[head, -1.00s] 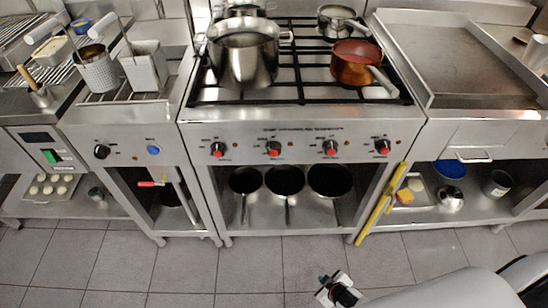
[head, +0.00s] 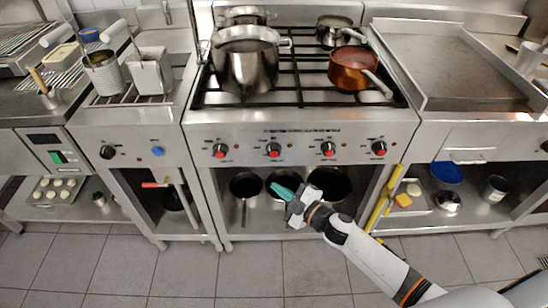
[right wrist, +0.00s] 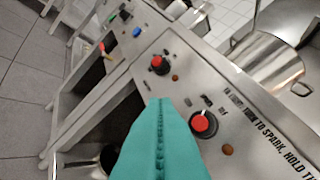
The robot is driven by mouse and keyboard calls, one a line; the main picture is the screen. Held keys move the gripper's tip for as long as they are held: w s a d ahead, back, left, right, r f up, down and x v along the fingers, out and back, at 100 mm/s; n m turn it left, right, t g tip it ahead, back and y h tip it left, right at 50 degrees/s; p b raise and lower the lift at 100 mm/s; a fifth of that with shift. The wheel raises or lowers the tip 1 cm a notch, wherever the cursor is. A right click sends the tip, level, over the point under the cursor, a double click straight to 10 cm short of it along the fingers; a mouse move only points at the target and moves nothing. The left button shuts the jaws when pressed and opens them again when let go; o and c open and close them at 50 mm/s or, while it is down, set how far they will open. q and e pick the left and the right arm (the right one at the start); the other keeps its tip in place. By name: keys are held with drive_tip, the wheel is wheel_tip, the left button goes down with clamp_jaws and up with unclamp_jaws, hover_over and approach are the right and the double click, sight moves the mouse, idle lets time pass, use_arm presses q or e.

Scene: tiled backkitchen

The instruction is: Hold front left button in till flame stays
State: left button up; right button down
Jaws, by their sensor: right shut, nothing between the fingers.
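The stove's front panel (head: 300,133) carries a row of several black knobs with red faces. The leftmost knob (head: 220,150) and the second knob (head: 273,150) are unobstructed in the head view. In the right wrist view the leftmost knob (right wrist: 158,64) is farther off and the second knob (right wrist: 204,124) is nearer, right of the fingers. My right gripper (head: 280,188) is shut and empty, its teal fingers below the second knob, seemingly apart from the panel. Its fingers also fill the lower middle of the right wrist view (right wrist: 162,140). I see no flame. My left gripper is out of view.
A large steel pot (head: 245,68) stands on the left of the hob, a copper pan (head: 355,68) on the right with its handle toward the front. Pans (head: 245,184) sit on the shelf below. A yellow object (head: 379,200) leans at the stove's right leg.

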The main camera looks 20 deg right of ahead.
drive_tip(key=shift+r, duration=0.2)
drive_tip(key=b, duration=0.3)
approach(270, 155)
drive_tip(key=shift+s+a+x, duration=0.1)
drive_tip(key=shift+a+x, duration=0.05)
drive_tip(key=shift+x, duration=0.75)
drive_tip(key=shift+s+a+x, duration=0.1)
drive_tip(key=shift+a+x, duration=0.05)
drive_tip(key=shift+x, duration=0.75)
drive_tip(key=shift+s+a+x, duration=0.1)
drive_tip(key=shift+a+x, duration=0.1)
drive_tip(key=shift+x, duration=0.7)
drive_tip(key=shift+w+d+f, duration=0.1)
drive_tip(key=shift+w, duration=0.05)
drive_tip(key=shift+w, duration=0.25)
drive_tip(key=shift+w+d, duration=0.2)
drive_tip(key=shift+w, duration=0.15)
idle(3.7)
